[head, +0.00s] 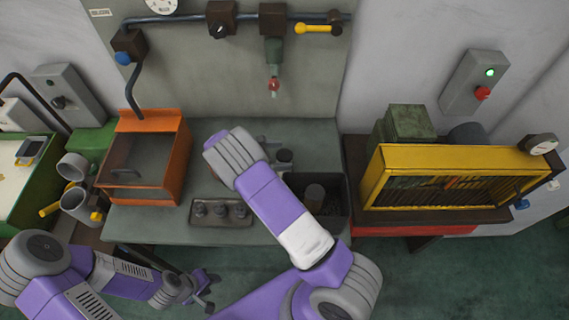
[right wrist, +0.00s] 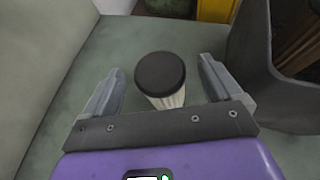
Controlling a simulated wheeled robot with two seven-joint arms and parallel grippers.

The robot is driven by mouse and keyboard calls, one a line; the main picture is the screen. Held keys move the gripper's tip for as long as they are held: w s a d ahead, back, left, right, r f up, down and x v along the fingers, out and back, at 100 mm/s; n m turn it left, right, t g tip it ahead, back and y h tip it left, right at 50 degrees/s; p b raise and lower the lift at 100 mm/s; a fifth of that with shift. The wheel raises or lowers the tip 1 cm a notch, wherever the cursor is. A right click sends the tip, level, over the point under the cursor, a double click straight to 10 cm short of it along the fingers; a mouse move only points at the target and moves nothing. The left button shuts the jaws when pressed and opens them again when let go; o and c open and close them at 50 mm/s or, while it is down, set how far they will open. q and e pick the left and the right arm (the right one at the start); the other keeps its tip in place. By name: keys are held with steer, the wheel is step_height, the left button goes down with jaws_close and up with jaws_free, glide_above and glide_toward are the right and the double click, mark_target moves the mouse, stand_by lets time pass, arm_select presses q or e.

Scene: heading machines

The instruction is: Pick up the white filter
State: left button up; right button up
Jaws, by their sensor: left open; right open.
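The white filter (right wrist: 168,99) stands upright on the grey-green bench in the right wrist view, its black cap facing the camera and its pleated white side showing below. My right gripper (right wrist: 160,68) is open, with one finger on each side of the filter and a visible gap to each. In the head view my right forearm and wrist hide most of this gripper. My left gripper (head: 206,287) is open and empty, low in front of the bench.
A dark bin (head: 336,209) holding a cylinder (head: 315,194) stands at the bench's front right, close beside the filter. A tray (head: 221,219) with several small parts lies front centre. An orange box (head: 172,190) stands left, and a yellow-framed unit (head: 440,160) right.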

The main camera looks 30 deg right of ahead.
steer(key=shift+x, duration=1.15)
steer(key=c, duration=1.5)
steer(key=shift+o, duration=0.2)
steer(key=shift+r, duration=0.1)
